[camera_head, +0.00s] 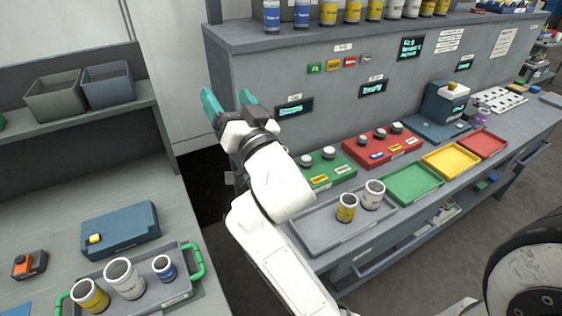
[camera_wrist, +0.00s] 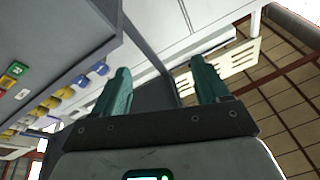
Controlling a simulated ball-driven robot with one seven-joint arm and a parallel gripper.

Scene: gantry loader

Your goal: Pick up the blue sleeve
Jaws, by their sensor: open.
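A small blue sleeve (camera_head: 164,267) with a pale rim stands upright in the grey tray (camera_head: 183,285) with green handles at the lower left. Beside it in the tray are a larger white sleeve (camera_head: 125,279) and a yellow sleeve (camera_head: 90,296). Blue-labelled cylinders (camera_head: 301,14) also stand on the top shelf at the back. My gripper (camera_head: 228,98) is raised between the two benches, well above and apart from the tray. Its teal fingers are spread and empty, also in the wrist view (camera_wrist: 160,70), where the tray does not show.
A blue box (camera_head: 120,230) and an orange-buttoned device (camera_head: 29,264) lie on the left bench. The right bench holds a grey tray (camera_head: 325,229) with two sleeves, a red button panel (camera_head: 384,147), and green, yellow and red trays. Two bins (camera_head: 108,85) sit on the left shelf.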

